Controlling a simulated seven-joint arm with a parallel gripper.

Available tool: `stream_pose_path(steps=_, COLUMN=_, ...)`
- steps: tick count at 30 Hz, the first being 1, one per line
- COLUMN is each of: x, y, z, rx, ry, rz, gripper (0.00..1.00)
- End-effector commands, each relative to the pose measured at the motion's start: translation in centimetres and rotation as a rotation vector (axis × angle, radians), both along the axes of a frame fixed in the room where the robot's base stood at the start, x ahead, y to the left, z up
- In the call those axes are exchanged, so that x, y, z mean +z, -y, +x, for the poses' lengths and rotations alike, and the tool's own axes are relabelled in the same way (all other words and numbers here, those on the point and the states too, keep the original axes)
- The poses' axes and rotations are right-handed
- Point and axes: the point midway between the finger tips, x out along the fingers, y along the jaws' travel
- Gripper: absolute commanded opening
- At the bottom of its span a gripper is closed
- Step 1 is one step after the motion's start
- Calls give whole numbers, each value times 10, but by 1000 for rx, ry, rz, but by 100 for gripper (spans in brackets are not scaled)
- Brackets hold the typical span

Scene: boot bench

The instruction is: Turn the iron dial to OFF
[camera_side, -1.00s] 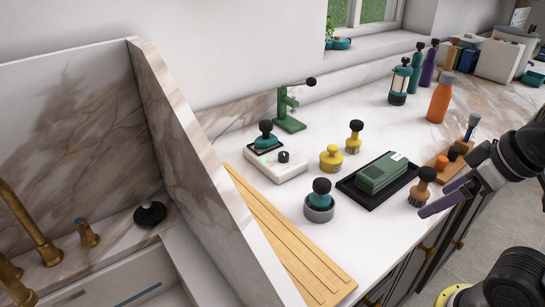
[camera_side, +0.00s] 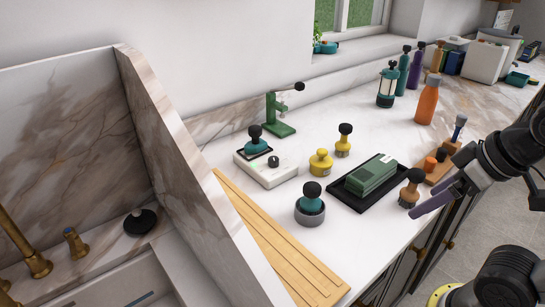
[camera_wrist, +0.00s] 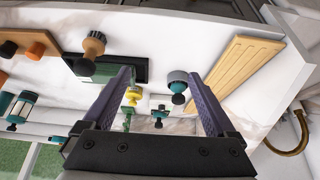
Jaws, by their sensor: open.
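A small teal iron with a black knob (camera_side: 256,141) rests on the unit's back left part. The dial's marks are too small to read. My gripper (camera_side: 426,204) is at the right, by the counter's front edge beside an orange-brown brush (camera_side: 409,190), well apart from the dial. Its purple fingers are apart and empty in the wrist view (camera_wrist: 158,74). There, a teal piece with a black knob (camera_wrist: 160,114) shows between the fingers, possibly the iron.
A yellow knobbed pot (camera_side: 321,163), a grey cup with a teal knobbed piece (camera_side: 310,210) and a black tray (camera_side: 335,196) with a green block stand between my gripper and the unit. A green stand (camera_side: 280,128) is behind. A wooden board (camera_side: 265,225) lies in front.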

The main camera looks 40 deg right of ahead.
Motion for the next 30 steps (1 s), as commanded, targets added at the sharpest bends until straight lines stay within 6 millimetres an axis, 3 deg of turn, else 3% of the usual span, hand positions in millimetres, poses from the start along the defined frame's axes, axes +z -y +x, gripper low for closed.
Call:
stream_pose_path(steps=1, x=0, y=0, z=0, rx=11, ry=-2, rz=-6, gripper=80)
stream_pose_path(steps=3, x=-3, y=0, z=-6, rx=45, ry=-32, rz=-23, gripper=68)
stream_pose_path(steps=4, x=0, y=0, z=-8, rx=66, ry=-41, rz=-33, gripper=66)
stream_pose_path(steps=11, x=74, y=0, z=17, rx=218, ry=-36, rz=-111, gripper=66)
stream_pose_path(steps=17, x=139, y=-2, z=66, rx=354, ry=-84, rz=-167, gripper=66)
stream_pose_path(steps=21, x=173, y=-4, z=111, rx=446, ry=-125, rz=-197, gripper=66)
stream_pose_path(steps=25, x=192, y=-6, z=154, rx=522, ry=-164, rz=-218, gripper=66)
stream_pose_path(steps=30, x=199, y=-11, z=212, rx=607, ry=-217, rz=-234, gripper=66)
